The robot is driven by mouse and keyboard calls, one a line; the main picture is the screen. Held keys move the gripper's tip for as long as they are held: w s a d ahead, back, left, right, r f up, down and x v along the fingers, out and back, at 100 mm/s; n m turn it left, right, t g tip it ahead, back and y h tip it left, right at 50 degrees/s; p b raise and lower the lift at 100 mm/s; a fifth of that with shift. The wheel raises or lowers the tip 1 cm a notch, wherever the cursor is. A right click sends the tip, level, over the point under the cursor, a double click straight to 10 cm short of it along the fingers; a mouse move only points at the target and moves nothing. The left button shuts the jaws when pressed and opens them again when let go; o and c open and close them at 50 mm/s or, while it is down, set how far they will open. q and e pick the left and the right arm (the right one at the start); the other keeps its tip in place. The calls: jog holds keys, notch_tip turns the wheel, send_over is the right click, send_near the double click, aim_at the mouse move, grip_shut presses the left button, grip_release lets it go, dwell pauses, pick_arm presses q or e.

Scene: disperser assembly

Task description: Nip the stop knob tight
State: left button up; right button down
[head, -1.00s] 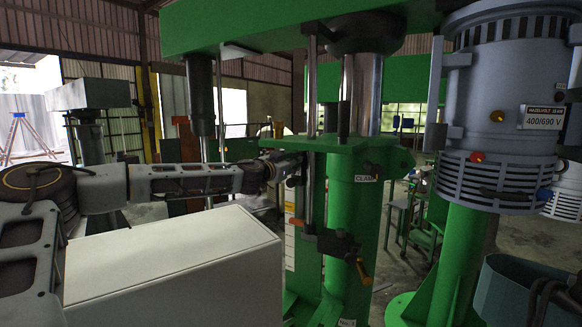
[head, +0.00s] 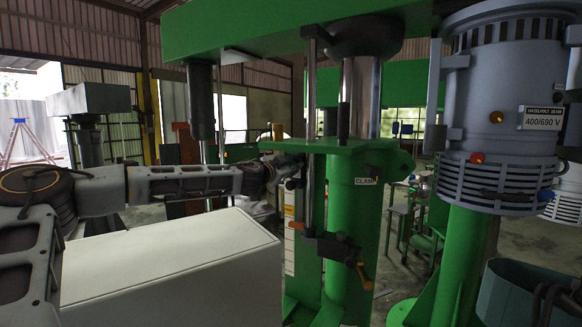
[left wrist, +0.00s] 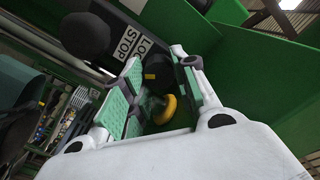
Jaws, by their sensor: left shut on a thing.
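In the head view my left gripper (head: 291,168) reaches in from the left to the upright rod (head: 310,120) by the green column (head: 352,235). The grip itself is too small to make out there.
A second black ball-shaped knob (left wrist: 86,35) is close to the left finger. A bracket (head: 335,248) with orange handles is lower on the rod. A grey motor (head: 500,100) stands at right and a teal bin (head: 510,292) at lower right.

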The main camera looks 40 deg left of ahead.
aim_at(292, 164)
pick_arm(q)
jog(key=shift+r, duration=0.2)
jog(key=o, duration=1)
jog(key=shift+f, duration=0.1)
jog(key=shift+s, duration=0.1)
jog(key=shift+s, duration=0.2)
jog(key=shift+s, duration=2.1)
jog(key=shift+s+d, duration=0.25)
jog(key=shift+s, duration=0.6)
